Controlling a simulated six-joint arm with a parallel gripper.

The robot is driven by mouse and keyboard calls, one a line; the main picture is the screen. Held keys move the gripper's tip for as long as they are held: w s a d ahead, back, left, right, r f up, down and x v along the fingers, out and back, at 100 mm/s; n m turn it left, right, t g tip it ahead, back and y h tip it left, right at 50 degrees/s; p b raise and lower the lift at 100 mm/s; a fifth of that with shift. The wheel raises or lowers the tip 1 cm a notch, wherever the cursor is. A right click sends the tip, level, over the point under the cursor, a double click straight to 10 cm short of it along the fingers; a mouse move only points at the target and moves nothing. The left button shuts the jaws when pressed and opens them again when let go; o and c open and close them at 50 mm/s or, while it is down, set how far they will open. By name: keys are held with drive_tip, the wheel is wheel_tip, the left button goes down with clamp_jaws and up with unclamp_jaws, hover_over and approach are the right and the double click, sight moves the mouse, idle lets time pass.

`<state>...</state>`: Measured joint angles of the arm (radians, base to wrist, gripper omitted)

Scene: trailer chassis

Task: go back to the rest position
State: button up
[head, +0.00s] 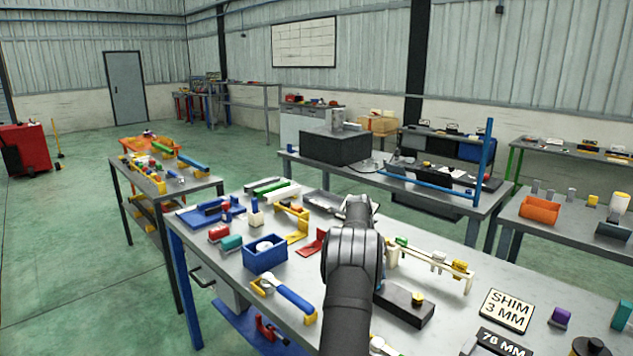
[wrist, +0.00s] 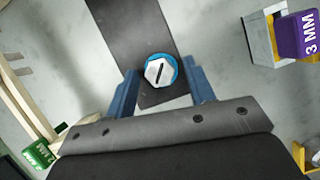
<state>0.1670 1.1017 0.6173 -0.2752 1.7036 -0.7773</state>
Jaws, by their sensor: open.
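My gripper (wrist: 161,76) is open in the wrist view, with one blue finger on each side of a silver hex-headed piece with a slot and a blue ring (wrist: 160,70). That piece stands at the end of a dark flat bar (wrist: 135,25). I cannot tell whether the fingers touch it or how far above it they are. In the head view my dark arm reaches over the grey workbench (head: 455,325), and the gripper is mostly hidden behind it.
A dark block (head: 398,304) with a yellow knob lies right of my arm. A blue box (head: 265,260) and a blue-handled tool (head: 290,295) lie left. A cream rail (head: 430,258) stands behind. A purple "3 MM" block (wrist: 296,35) shows in the wrist view.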

drive_tip(key=m+y, duration=0.1)
drive_tip(key=m, duration=0.1)
drive_tip(key=m+y, duration=0.1)
drive_tip(key=m, duration=0.2)
drive_tip(key=shift+d+m+g, duration=0.2)
drive_tip(key=shift+m+g, duration=0.1)
drive_tip(key=shift+g, duration=0.1)
drive_tip(key=m+y, duration=0.1)
drive_tip(key=m, duration=0.1)
drive_tip(key=m+y, duration=0.1)
drive_tip(key=m, duration=0.2)
drive_tip(key=shift+d, duration=0.2)
